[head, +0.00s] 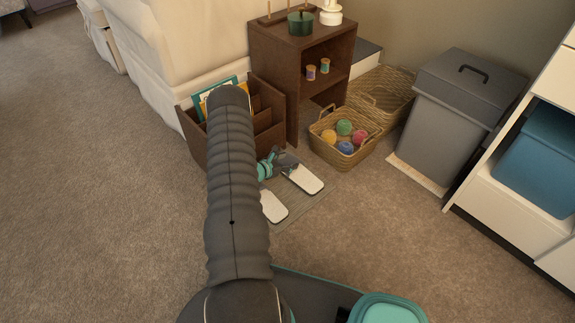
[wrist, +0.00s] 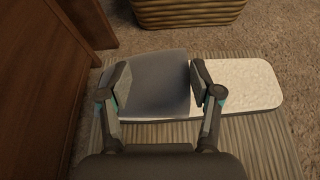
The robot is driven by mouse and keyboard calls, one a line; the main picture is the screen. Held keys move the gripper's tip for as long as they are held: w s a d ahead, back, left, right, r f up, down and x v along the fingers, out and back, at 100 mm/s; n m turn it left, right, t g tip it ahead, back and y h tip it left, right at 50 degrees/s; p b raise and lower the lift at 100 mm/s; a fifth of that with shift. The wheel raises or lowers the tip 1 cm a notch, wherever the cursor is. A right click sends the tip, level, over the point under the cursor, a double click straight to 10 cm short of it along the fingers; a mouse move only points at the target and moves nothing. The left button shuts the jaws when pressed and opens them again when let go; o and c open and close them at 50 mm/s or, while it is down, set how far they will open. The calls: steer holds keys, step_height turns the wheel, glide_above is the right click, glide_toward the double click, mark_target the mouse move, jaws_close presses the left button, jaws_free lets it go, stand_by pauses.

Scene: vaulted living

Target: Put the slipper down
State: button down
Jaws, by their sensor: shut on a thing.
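My gripper (wrist: 159,66) is shut on a slipper with a grey upper (wrist: 160,88) and a white insole (wrist: 238,84). One finger is on each side of the grey upper. The slipper looks level, at or just above a striped mat (wrist: 255,145); whether it touches is hard to tell. In the head view my gripper (head: 268,167) is partly hidden by my arm, at the grey end of the held slipper (head: 305,179). A second slipper (head: 273,207) lies beside it on the mat (head: 305,207), partly hidden behind my arm.
A brown wooden rack (head: 268,107) and a brown shelf unit (head: 288,73) stand just behind the mat. A wicker basket with yarn balls (head: 323,150) is close to the right. A grey bin (head: 440,125) stands farther right. Carpet in front is clear.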

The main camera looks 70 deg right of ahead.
steer(key=shift+f, duration=0.7)
steer(key=shift+c, duration=1.1)
jaws_free()
steer(key=shift+f, duration=0.1)
steer(key=shift+w+a+r, duration=0.1)
steer(key=shift+a+r, duration=0.05)
steer(key=shift+r, duration=0.05)
steer(key=p+v, duration=0.1)
steer(key=v, duration=1)
steer(key=shift+a, duration=0.25)
steer(key=shift+w+r, duration=0.1)
